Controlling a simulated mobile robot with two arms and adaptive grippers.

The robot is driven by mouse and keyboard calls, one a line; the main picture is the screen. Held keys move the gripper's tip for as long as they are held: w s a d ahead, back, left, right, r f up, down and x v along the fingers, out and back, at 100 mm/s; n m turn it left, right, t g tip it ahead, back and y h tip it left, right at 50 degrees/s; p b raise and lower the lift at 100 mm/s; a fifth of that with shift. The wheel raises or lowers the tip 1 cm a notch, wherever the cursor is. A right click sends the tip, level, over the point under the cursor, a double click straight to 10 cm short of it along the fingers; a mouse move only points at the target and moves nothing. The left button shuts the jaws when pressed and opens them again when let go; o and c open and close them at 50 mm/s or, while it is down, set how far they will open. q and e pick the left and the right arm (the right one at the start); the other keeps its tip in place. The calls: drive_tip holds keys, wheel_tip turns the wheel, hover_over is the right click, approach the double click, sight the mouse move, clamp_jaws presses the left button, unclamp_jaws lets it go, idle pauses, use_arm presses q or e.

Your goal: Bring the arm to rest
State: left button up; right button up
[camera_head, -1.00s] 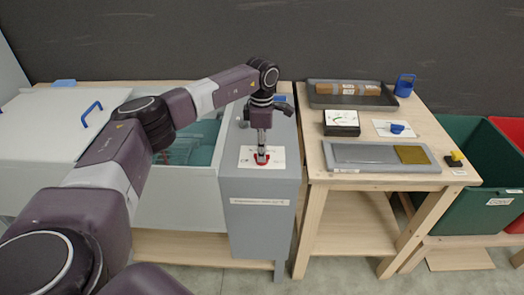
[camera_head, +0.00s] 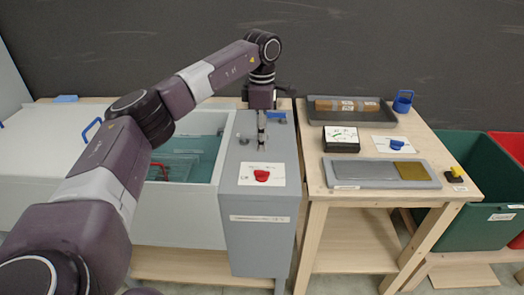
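My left arm (camera_head: 150,118) comes in from the left and reaches over the open tank toward the grey cabinet. My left gripper (camera_head: 261,140) points down above the back part of the cabinet top. Its fingers look close together, but they are too small to tell whether they are open or shut. A red knob (camera_head: 261,176) sits on a white label plate on the cabinet top, in front of the gripper and apart from it. My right gripper is not in view.
The grey cabinet (camera_head: 255,235) stands beside a white tank (camera_head: 190,210). A wooden table (camera_head: 322,200) to the right bears a dark tray (camera_head: 400,118), a grey tray (camera_head: 378,185), a blue knob (camera_head: 397,144) and a blue holder (camera_head: 403,101). A green bin (camera_head: 460,240) stands farther right.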

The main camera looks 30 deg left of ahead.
use_arm(q)
drive_tip(key=shift+r, duration=0.45)
